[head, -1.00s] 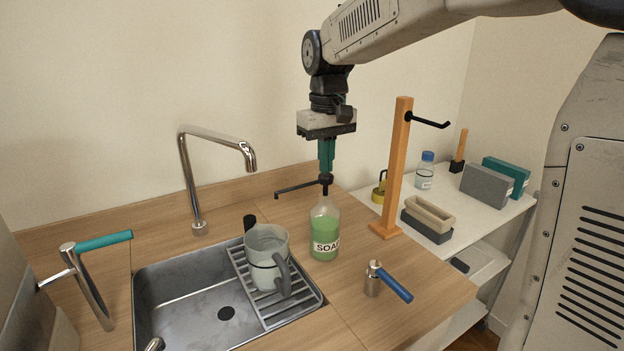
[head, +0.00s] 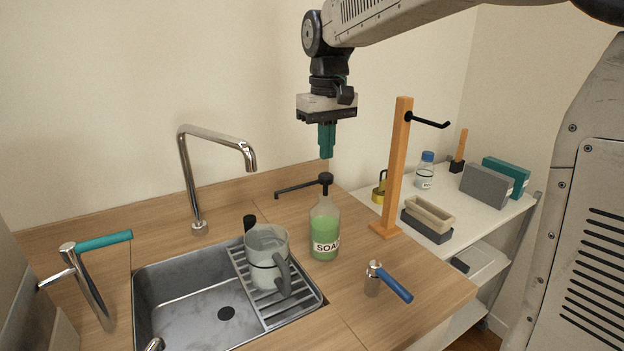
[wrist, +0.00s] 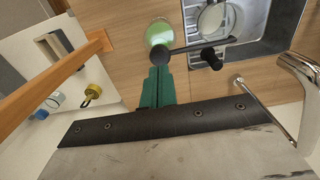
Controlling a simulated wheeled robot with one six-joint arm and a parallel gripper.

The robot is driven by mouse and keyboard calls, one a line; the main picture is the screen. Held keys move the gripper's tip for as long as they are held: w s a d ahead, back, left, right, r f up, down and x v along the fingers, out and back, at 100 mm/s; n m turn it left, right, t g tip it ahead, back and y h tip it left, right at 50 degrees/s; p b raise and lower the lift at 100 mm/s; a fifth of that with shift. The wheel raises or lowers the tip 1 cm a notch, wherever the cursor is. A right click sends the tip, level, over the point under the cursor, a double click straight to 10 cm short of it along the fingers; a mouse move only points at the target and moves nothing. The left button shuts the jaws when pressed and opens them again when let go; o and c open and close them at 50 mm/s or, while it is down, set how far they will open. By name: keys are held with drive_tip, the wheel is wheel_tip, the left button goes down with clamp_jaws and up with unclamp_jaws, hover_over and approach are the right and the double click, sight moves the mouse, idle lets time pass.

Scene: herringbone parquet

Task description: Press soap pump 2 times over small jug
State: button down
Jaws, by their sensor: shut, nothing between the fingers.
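The soap pump bottle (head: 324,228), clear with green liquid and a "SOAP" label, stands upright on the counter right of the sink. Its black pump head (head: 326,179) has a long spout pointing left; in the wrist view the pump head (wrist: 160,54) lies just beyond my fingertips. The small jug (head: 266,262), greyish and translucent with a grey handle, stands on the sink's drying rack; it also shows in the wrist view (wrist: 214,20). My gripper (head: 327,154) is shut and empty, its teal fingers pointing down above the pump head with a small gap.
A wooden post with a black hook (head: 397,165) stands right of the soap bottle. A blue-handled tap lever (head: 392,284) is in front. A chrome faucet (head: 190,180) rises behind the sink (head: 190,318). A white shelf with boxes lies right.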

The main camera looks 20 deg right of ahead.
drive_tip(key=shift+r, duration=2.55)
drive_tip(key=f, duration=0.1)
drive_tip(key=s+f, duration=0.1)
drive_tip(key=shift+f, duration=0.35)
drive_tip(key=s+d+f, duration=0.1)
drive_tip(key=s+f, duration=0.2)
drive_tip(key=s, duration=0.6)
drive_tip(key=s+d+f+m+t, duration=0.1)
drive_tip(key=s+f, duration=0.3)
drive_tip(key=s, duration=0.6)
drive_tip(key=s+d+f+m, duration=0.1)
drive_tip(key=s+f, duration=0.2)
drive_tip(key=s, duration=0.7)
drive_tip(key=shift+f, duration=0.3)
